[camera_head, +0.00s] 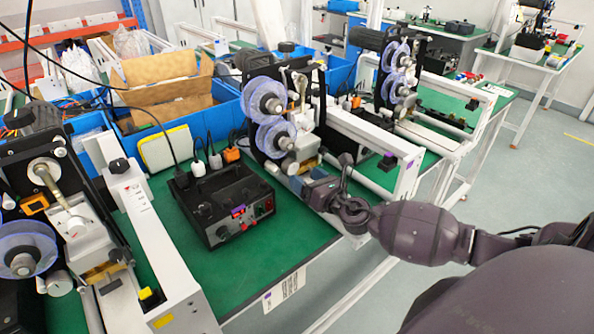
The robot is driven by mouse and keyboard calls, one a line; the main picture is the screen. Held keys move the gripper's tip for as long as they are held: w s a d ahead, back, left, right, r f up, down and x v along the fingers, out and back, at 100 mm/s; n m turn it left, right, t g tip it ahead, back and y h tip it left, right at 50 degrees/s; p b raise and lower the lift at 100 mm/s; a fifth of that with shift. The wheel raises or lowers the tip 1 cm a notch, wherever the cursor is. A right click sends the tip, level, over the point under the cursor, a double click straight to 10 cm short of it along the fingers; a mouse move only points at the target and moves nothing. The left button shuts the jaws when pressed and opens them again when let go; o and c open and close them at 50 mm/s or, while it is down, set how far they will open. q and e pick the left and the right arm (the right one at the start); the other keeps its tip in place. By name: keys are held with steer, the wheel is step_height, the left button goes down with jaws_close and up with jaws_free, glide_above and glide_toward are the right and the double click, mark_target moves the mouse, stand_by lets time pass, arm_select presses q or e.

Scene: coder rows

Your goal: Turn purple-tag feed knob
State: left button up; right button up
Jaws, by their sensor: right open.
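My right gripper (322,186) comes in from the right and is open, at the front of the middle coder machine (283,112) with its clear blue-purple reels. Its fingers are dark and partly overlap the machine's lower front, so I cannot tell whether they touch it. A purple tag (410,165) is on the end of the white beam right of the gripper. My left gripper is not in view.
A black control box (222,203) with plugs and cables stands on the green table (175,235) left of the gripper. A yellow-tagged coder (150,245) with a black knob fills the lower left. Blue bins (212,122) stand behind. Open floor lies at the right.

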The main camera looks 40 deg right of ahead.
mark_target(294, 169)
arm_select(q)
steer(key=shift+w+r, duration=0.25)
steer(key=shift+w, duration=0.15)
arm_select(e)
steer(key=shift+w+a, duration=0.2)
steer(key=shift+w, duration=2)
steer(key=shift+c, duration=0.3)
steer(key=c, duration=0.8)
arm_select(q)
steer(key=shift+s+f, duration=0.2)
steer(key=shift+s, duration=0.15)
arm_select(e)
steer(key=shift+c, duration=0.2)
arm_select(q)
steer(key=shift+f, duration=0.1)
arm_select(e)
steer(key=shift+m, duration=0.4)
